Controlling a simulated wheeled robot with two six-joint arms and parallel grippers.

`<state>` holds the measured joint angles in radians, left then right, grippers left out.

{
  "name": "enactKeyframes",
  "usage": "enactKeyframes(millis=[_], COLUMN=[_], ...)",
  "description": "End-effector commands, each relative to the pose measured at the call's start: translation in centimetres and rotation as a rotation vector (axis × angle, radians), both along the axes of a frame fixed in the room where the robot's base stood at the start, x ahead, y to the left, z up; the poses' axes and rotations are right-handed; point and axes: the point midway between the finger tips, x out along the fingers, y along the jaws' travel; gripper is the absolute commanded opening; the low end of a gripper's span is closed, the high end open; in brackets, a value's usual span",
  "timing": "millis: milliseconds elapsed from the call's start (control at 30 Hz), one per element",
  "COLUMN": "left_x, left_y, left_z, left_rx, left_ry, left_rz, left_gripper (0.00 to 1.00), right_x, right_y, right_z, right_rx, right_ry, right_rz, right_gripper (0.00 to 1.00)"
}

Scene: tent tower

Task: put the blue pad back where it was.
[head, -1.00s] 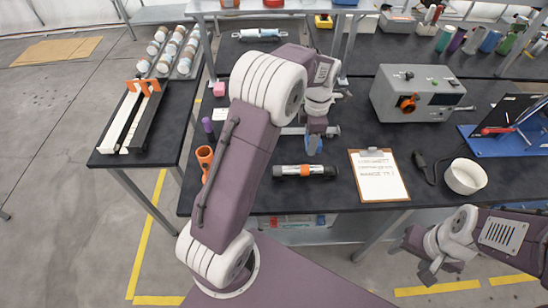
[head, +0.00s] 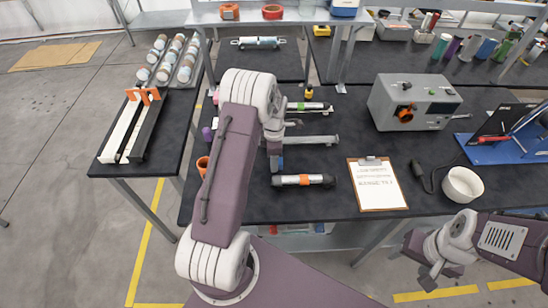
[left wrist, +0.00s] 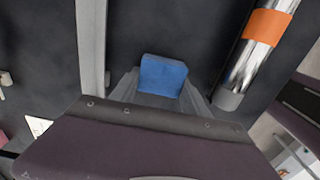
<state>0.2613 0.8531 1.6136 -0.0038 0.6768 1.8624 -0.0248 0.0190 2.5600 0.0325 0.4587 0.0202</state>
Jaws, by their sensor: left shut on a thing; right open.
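The blue pad (left wrist: 162,76) sits between the fingers of my left gripper (left wrist: 165,88) in the left wrist view, and the gripper is shut on it. In the head view my left gripper (head: 276,160) points down over the dark bench, left of a flat grey bar and just behind a silver tube with an orange band (head: 303,180). Its fingers and the pad are small and partly hidden by my arm there. Whether the pad touches the bench is unclear. My right gripper (head: 432,277) is open and empty at the lower right, off the bench's front edge.
The same banded tube (left wrist: 262,40) is close on the right in the left wrist view. A grey bar (left wrist: 91,45) lies to the left. An orange cup (head: 203,166), a clipboard (head: 378,185), a white bowl (head: 462,185) and a grey control box (head: 415,102) stand on the bench.

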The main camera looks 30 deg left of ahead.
Motion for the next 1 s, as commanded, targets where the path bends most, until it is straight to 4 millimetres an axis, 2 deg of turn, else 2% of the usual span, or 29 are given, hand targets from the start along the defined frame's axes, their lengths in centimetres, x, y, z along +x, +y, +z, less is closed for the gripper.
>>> enactKeyframes(millis=[300, 333, 400, 667, 767, 867, 1000], left_x=[0.0, 0.0, 0.0, 0.0, 0.1, 0.2, 0.2], left_y=[0.0, 0.0, 0.0, 0.0, 0.0, 0.0, 0.0], left_z=[-0.4, -0.4, -0.3, -0.3, 0.3, 1.9, 5.6], left_rx=[0.001, 0.001, 0.001, 0.001, 0.001, 0.002, 0.002], left_ry=[-0.001, -0.001, -0.001, -0.001, -0.003, -0.007, -0.008], left_rz=[0.0, 0.0, 0.0, 0.0, 0.0, 0.0, 0.0], left_gripper=[0.21, 0.56, 0.75, 0.75, 0.75, 0.75, 0.75], right_x=[0.0, 0.0, 0.0, 0.0, 0.0, 0.0, 0.0], right_y=[0.0, 0.0, 0.0, 0.0, 0.0, 0.0, 0.0], right_z=[-0.3, -0.3, -0.2, -0.2, 0.2, -0.3, -0.7], right_rx=[0.0, 0.0, 0.0, 0.0, 0.0, 0.0, 0.0], right_ry=[0.0, 0.0, 0.0, 0.0, 0.0, 0.0, 0.0], right_rz=[0.0, 0.0, 0.0, 0.0, 0.0, 0.0, 0.0], right_gripper=[0.61, 0.61, 0.61, 0.61, 0.61, 0.61, 0.61])
